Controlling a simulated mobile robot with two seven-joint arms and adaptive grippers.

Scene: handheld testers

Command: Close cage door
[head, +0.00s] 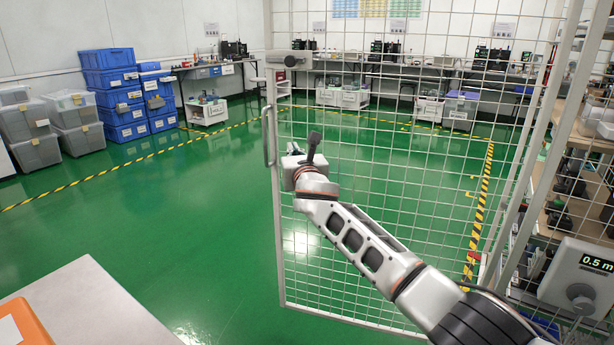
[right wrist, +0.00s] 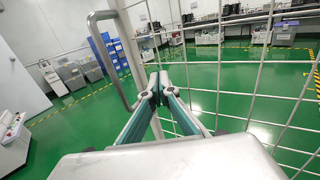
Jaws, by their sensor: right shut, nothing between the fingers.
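The cage door (head: 376,118) is a grey wire-mesh panel in a pale frame, standing upright and swung out over the green floor. Its free edge is at the left, with no post against it there. A bar handle (head: 267,135) sits on that edge; it also shows in the right wrist view (right wrist: 106,60). My right gripper (head: 293,152) is at the door's near face, just right of the handle. In the right wrist view its fingers (right wrist: 159,84) are together and empty, close to the door's edge post (right wrist: 134,62). Contact with the door cannot be told. My left gripper is not shown.
Fixed mesh and posts (head: 552,130) stand at the right, with a grey box reading 0.5 m (head: 578,280). A pale table (head: 85,300) with an orange item (head: 22,325) is at lower left. Blue crates (head: 112,95) stand far left. The floor left of the door is clear.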

